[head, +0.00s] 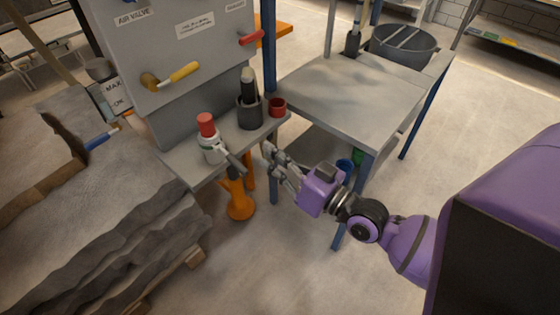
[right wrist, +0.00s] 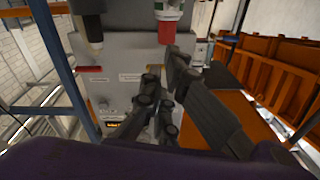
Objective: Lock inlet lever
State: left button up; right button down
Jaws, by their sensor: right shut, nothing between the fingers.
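The grey panel (head: 155,55) stands at the upper left in the head view, with a yellow-handled lever (head: 172,76) and a red-handled lever (head: 252,38). The panel labels are too small to tell which lever is the inlet. My right gripper (head: 270,160) is shut and empty, in front of the shelf (head: 180,160) below the panel, apart from all levers. Its fingers also fill the middle of the right wrist view (right wrist: 165,90). My left gripper is out of view.
A grey table (head: 350,100) stands to the right. Floor in front is clear.

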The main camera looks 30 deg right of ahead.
aim_at(232, 160)
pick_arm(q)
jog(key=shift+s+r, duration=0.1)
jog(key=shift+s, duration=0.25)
pick_arm(e)
jog(key=w+a+f, duration=0.3)
jog(key=w, duration=0.3)
jog(key=shift+a+f, duration=0.15)
jog(key=shift+a, duration=0.05)
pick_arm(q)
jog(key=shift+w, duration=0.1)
